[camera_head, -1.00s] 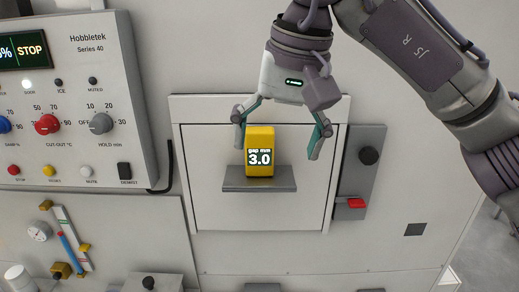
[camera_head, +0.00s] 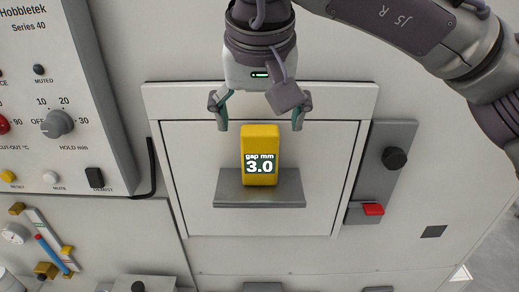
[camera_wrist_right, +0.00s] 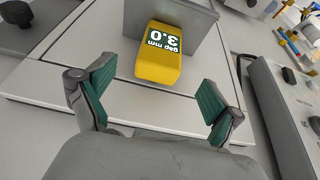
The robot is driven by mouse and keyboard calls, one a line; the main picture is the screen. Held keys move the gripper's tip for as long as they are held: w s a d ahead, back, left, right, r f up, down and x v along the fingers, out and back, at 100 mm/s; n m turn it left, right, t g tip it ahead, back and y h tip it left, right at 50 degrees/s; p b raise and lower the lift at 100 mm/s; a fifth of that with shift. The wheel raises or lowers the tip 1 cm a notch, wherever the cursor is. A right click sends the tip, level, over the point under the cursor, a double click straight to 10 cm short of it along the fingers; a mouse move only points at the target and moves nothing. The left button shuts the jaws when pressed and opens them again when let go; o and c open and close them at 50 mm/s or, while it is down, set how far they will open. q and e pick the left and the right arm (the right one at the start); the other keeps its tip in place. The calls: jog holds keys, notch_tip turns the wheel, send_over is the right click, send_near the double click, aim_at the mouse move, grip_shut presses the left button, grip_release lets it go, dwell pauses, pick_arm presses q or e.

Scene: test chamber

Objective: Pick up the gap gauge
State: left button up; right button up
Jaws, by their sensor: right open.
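The gap gauge (camera_head: 261,146) is a yellow block with a dark display reading "gap mm 3.0". It stands upright on a small grey shelf (camera_head: 228,190) on the front of a pale panel. My right gripper (camera_head: 260,118) is open and empty, above the gauge, with one finger toward each side. In the right wrist view the gauge (camera_wrist_right: 158,67) lies beyond the gap between the green-padded fingertips (camera_wrist_right: 152,100), not touching them. The left gripper is not in view.
A Hobbletek control box (camera_head: 60,90) with knobs is at the left. A grey plate (camera_head: 383,170) with a black knob and red lever is right of the panel. A tool board (camera_head: 42,240) is at lower left. The panel around the shelf is clear.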

aim_at(260, 134)
jog(key=x, duration=0.2)
jog(key=shift+w+f, duration=0.2)
jog(key=shift+f, duration=0.15)
jog(key=shift+w+f, duration=0.2)
jog(key=shift+f, duration=0.1)
jog(key=p+x, duration=0.2)
jog(key=shift+w+f+p, duration=0.1)
jog(key=shift+f+p, duration=0.1)
jog(key=shift+p, duration=0.1)
jog(key=shift+x, duration=1.15)
jog(key=shift+f, duration=0.2)
jog(key=shift+c, duration=0.9)
jog(key=c, duration=1.2)
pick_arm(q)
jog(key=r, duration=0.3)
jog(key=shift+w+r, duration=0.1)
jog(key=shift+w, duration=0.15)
